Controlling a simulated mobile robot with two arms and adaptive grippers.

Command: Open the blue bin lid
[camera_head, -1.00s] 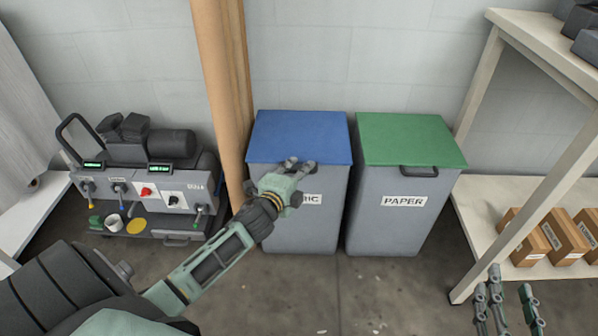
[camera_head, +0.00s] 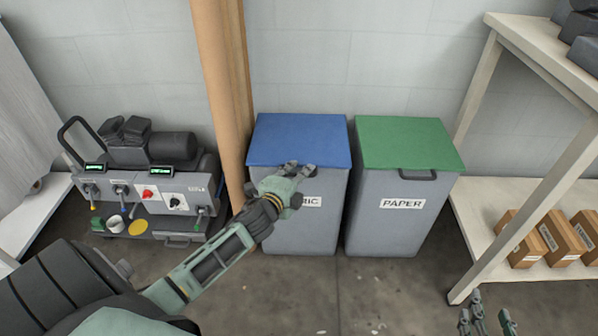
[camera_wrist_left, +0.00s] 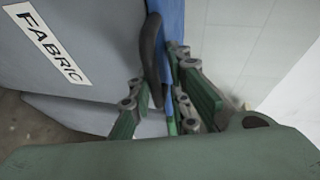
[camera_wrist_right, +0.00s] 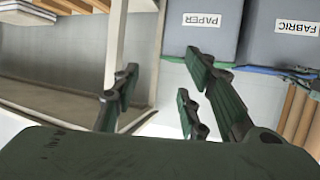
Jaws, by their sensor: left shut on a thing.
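The blue lid (camera_head: 300,138) lies flat over the grey bin (camera_head: 322,228), whose label reads FABRIC in the left wrist view (camera_wrist_left: 45,45). My left gripper (camera_head: 293,172) is at the front edge of the lid, shut on its dark handle (camera_wrist_left: 152,45). In the left wrist view the handle and the blue lid edge (camera_wrist_left: 178,75) run between the fingers. My right gripper (camera_wrist_right: 160,100) is open and empty, low at the bottom right of the head view (camera_head: 487,322).
A grey PAPER bin (camera_head: 392,230) with a green lid (camera_head: 405,142) stands just to the right. A wooden post (camera_head: 222,90) is close on the left, beside a grey machine (camera_head: 160,180). A pale shelf (camera_head: 530,190) with cardboard boxes (camera_head: 562,238) is at the right.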

